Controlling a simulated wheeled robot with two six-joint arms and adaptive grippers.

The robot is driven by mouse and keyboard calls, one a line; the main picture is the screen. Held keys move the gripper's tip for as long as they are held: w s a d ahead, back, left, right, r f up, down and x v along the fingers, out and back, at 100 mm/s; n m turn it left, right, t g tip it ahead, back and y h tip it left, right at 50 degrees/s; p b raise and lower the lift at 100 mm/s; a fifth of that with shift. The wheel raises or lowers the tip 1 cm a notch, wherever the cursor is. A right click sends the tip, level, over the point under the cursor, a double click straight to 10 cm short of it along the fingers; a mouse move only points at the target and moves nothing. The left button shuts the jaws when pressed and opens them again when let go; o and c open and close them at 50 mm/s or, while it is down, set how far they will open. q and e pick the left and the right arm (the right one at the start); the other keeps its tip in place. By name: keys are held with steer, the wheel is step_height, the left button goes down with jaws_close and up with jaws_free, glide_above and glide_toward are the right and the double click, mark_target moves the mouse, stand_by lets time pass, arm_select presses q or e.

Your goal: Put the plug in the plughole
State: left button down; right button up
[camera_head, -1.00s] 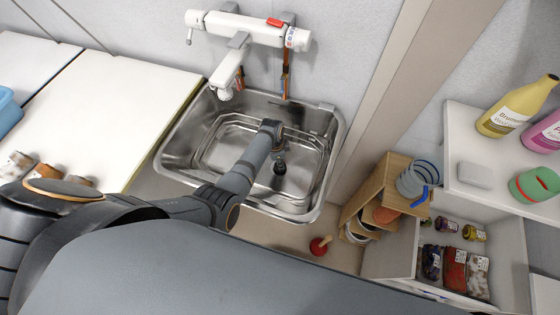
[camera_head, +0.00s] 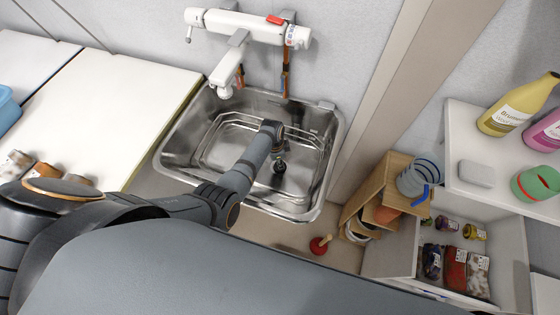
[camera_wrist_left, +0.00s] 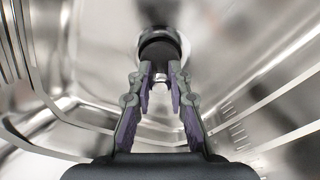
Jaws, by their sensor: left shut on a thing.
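The steel sink basin (camera_head: 165,155) stands in the middle of the head view. My left gripper (camera_head: 279,160) reaches down into it. In the left wrist view its two fingers (camera_wrist_left: 160,72) are closed on the black plug (camera_wrist_left: 158,47), just beyond the fingertips. The plug also shows as a dark round thing under the gripper in the head view (camera_head: 279,168). A bright round metal rim, seemingly the plughole (camera_wrist_left: 182,42), shows around the plug in the left wrist view. I cannot tell whether the plug is seated in it or above it. My right gripper is not in view.
A white tap (camera_head: 238,27) hangs over the back of the sink. White worktops (camera_head: 100,105) lie at the left. A red plunger (camera_head: 319,246) lies below the sink. A wooden rack (camera_head: 372,190) and white shelves with bottles (camera_head: 519,105) stand at the right.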

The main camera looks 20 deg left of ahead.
mark_target(276, 166)
arm_select(q)
steer(key=shift+f+b, duration=0.5)
steer(key=shift+f, duration=0.2)
steer(key=c, duration=1.2)
jaws_free()
steer(key=shift+r, duration=0.1)
steer(key=shift+o, duration=0.2)
step_height(276, 166, up, 12)
steer(key=a, duration=0.1)
steer(key=shift+s+a, duration=0.15)
steer(key=shift+s, duration=0.2)
